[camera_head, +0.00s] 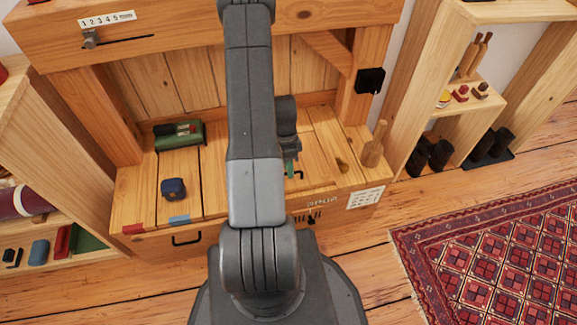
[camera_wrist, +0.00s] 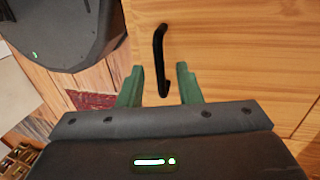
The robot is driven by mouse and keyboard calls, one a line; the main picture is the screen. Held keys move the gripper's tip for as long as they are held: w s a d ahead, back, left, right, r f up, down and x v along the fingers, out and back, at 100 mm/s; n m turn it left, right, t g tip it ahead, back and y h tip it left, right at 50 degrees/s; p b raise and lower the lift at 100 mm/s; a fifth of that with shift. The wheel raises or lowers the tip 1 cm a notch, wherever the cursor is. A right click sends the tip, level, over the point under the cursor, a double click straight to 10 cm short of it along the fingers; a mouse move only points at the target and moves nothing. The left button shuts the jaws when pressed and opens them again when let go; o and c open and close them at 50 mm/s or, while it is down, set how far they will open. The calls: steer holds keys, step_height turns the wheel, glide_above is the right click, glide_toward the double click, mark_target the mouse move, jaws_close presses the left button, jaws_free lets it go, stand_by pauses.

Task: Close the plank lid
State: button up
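The plank lid is a pale timber panel; its wood fills the right of the wrist view (camera_wrist: 240,60), and part of it shows in the head view (camera_head: 316,177) on the right of the bench top. Its black bar handle (camera_wrist: 158,50) also shows in the head view (camera_head: 298,174). I cannot tell the lid's exact angle. My gripper (camera_wrist: 158,70) has green fingers spread apart, with the handle's lower end between them in the picture and gaps on both sides. In the head view my gripper (camera_head: 290,168) is beside the handle, partly hidden by my arm.
On the bench's left planks lie a green object (camera_head: 178,134) and a dark blue block (camera_head: 173,188). A wooden peg (camera_head: 376,144) stands at the right end. Shelves (camera_head: 452,110) with dark boots stand right. A red patterned rug (camera_head: 500,250) covers the right floor.

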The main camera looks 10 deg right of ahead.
jaws_close()
steer(key=shift+b+x, duration=0.8)
steer(key=shift+x, duration=0.2)
steer(key=shift+s+f, duration=0.2)
steer(key=shift+s, duration=0.05)
jaws_free()
steer(key=shift+f, duration=0.1)
steer(key=shift+w, duration=0.1)
steer(key=p+v, duration=0.3)
steer(key=v, duration=1.1)
